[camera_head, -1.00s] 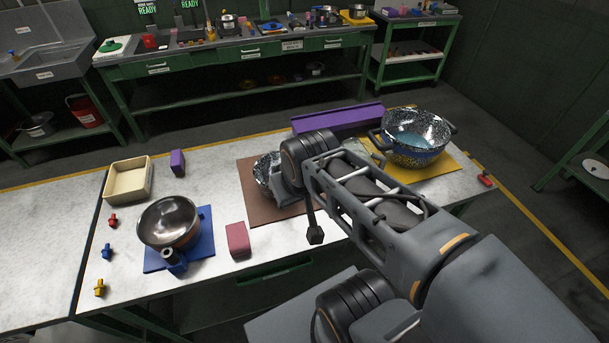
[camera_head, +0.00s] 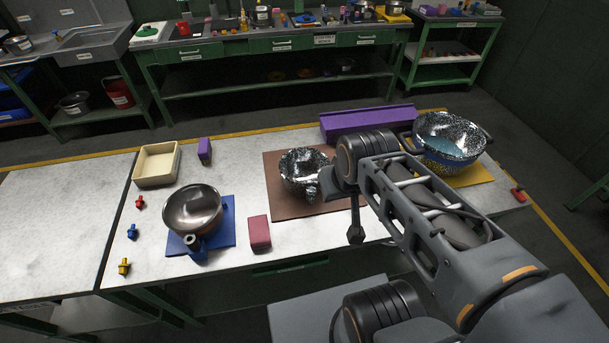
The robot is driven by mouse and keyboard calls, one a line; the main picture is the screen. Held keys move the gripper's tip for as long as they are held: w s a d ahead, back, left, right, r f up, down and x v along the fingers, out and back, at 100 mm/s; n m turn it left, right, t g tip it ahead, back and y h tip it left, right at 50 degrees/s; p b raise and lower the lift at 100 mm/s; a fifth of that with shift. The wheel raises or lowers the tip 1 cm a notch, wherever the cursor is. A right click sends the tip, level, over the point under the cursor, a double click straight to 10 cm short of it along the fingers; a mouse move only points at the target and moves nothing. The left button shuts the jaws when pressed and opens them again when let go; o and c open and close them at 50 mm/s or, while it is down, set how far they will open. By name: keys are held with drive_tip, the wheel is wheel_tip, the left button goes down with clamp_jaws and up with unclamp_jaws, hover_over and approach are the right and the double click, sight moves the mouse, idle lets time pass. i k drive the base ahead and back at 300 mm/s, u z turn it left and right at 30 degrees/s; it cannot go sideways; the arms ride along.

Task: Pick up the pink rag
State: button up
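The pink rag (camera_head: 259,233) shows as a small, upright, block-like pink shape on the white bench, near its front edge. A dark slim part of my arm end (camera_head: 355,234) hangs over the bench front, well right of the rag. My gripper's fingers cannot be made out clearly, and nothing of mine touches the rag.
A metal pot (camera_head: 194,210) stands on the blue mat (camera_head: 226,238). A speckled silver pot (camera_head: 302,172) is on the brown mat (camera_head: 290,207). The bench's left end is clear.

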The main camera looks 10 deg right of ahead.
sight(260, 237)
drive_tip(key=z, duration=1.45)
drive_tip(key=k, duration=0.9)
drive_tip(key=u, duration=1.8)
drive_tip(key=i, duration=0.5)
drive_tip(key=z, duration=0.05)
